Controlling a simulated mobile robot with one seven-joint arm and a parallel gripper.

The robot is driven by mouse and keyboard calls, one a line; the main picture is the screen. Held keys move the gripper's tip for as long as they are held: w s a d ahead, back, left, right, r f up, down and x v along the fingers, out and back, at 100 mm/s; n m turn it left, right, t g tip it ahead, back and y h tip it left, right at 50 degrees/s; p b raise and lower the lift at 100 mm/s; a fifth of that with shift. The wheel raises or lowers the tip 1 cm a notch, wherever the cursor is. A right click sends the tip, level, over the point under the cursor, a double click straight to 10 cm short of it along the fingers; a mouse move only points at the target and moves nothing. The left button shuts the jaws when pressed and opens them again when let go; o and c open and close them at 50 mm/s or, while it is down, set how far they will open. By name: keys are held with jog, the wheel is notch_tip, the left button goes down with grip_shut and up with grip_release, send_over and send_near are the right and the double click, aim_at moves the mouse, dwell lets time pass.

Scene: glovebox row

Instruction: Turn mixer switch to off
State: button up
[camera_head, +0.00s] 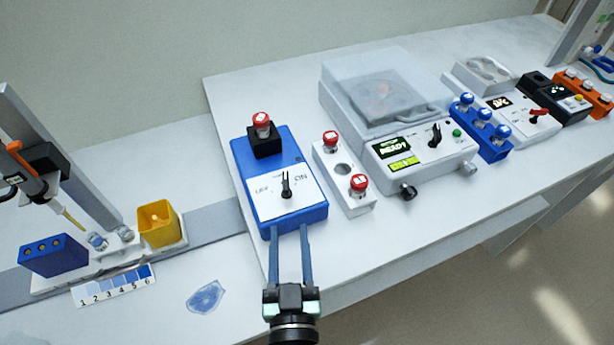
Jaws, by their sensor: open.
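The mixer is a blue box (309,212) with a white OFF/ON panel. OFF is on the panel's left and ON on its right. Its black switch knob (286,186) stands mid-panel, looking roughly upright between the two labels; I cannot tell its exact setting. A red-capped vial (262,122) sits in the mixer's black holder (266,147). My gripper (289,231) is open and empty. Its two long blue fingers reach up to the mixer's front edge, short of the knob in the picture; I cannot tell whether they touch the box.
A white rack (343,184) with red-capped vials stands close right of the mixer, then a clear-lidded centrifuge (372,112) reading READY. Farther right are a blue rack (490,150) and more devices. At left are a yellow bin (158,226), a blue block (52,256) and a pipette (42,187).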

aim_at(286, 192)
jog(key=w+p, duration=0.2)
jog(key=w, duration=1)
jog(key=shift+w+a+r, duration=0.1)
jog(key=shift+w, duration=0.15)
grip_shut()
